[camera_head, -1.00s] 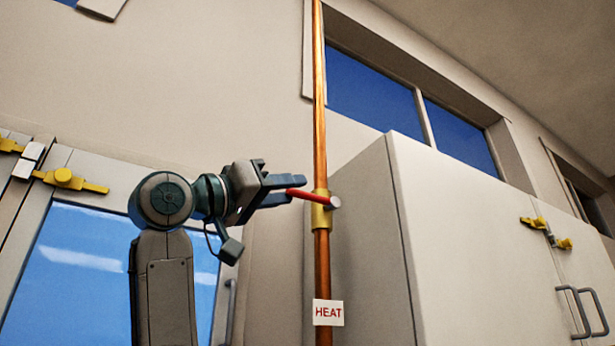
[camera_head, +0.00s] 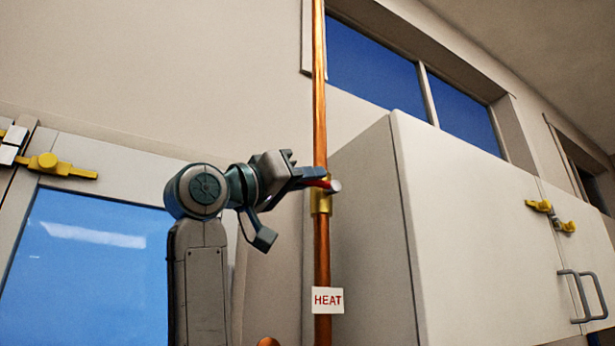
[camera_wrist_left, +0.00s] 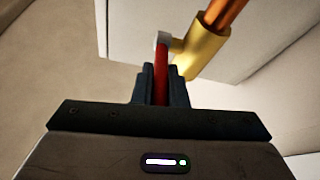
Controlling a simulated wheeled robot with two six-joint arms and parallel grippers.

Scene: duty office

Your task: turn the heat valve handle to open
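The heat valve has a yellow brass body (camera_head: 321,204) on a vertical copper pipe (camera_head: 320,110), above a white sign (camera_head: 328,300) reading HEAT. Its red handle (camera_head: 317,185) points left from the valve's grey hub and is mostly hidden by my left gripper (camera_head: 312,178). In the left wrist view, the red handle (camera_wrist_left: 161,82) runs between the two dark fingers of my left gripper (camera_wrist_left: 161,72), which are close against it on both sides. The brass valve body (camera_wrist_left: 202,52) is just beyond the fingertips. My right gripper is not in view.
A large pale cabinet (camera_head: 470,220) stands right of and behind the pipe. A blue-paned door or window (camera_head: 90,260) with yellow latches (camera_head: 60,166) is on the left. High windows (camera_head: 375,70) are above. The wall around the valve's left side is clear.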

